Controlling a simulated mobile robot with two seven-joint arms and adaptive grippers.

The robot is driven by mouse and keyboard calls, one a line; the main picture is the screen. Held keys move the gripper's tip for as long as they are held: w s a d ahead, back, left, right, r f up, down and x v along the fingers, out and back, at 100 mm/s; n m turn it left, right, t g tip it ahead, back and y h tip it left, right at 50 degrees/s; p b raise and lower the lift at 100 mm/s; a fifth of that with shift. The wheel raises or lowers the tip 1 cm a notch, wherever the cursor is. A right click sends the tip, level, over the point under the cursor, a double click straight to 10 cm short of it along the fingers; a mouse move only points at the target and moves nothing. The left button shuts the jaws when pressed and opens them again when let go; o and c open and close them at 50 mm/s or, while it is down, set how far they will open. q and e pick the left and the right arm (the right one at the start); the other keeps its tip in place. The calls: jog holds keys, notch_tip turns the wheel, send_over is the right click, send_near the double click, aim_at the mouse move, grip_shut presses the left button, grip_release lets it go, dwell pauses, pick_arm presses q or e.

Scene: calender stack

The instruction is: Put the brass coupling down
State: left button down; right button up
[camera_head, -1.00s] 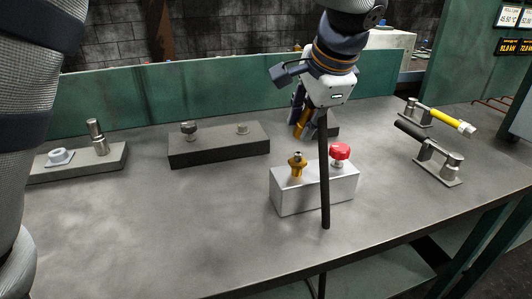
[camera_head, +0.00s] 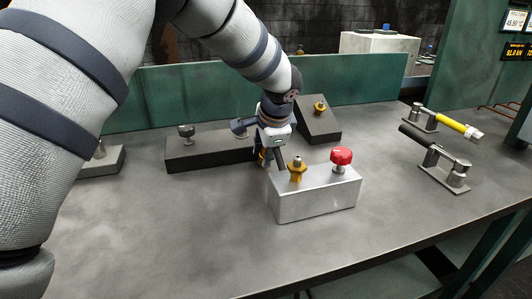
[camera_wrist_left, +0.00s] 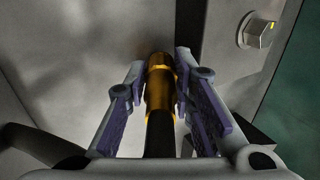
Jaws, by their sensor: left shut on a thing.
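The brass coupling (camera_wrist_left: 160,85) is between the jaws of my left gripper (camera_wrist_left: 162,88) in the wrist view, with a black hose (camera_wrist_left: 158,135) running back from it. In the head view my left gripper (camera_head: 266,156) is low over the bench, between the dark long block and the silver block. Only a sliver of brass (camera_head: 263,154) shows there. The wrist view shows the coupling over the grey bench surface beside a block with a hex fitting (camera_wrist_left: 257,30). Whether it touches the bench I cannot tell. My right gripper is out of view.
The silver block (camera_head: 315,197) with a brass fitting (camera_head: 296,169) and red knob (camera_head: 341,157) stands close right. The dark long block (camera_head: 208,153) lies left; a sloped dark block (camera_head: 319,127) stands behind. Handled brackets (camera_head: 443,174) are at right. The front bench is clear.

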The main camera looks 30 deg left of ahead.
pick_arm(q)
jog(key=c, duration=1.7)
grip_release()
jog(key=shift+o, duration=0.2)
jog(key=p+v, duration=0.1)
jog(key=v, duration=1.1)
jog(key=shift+r, duration=0.15)
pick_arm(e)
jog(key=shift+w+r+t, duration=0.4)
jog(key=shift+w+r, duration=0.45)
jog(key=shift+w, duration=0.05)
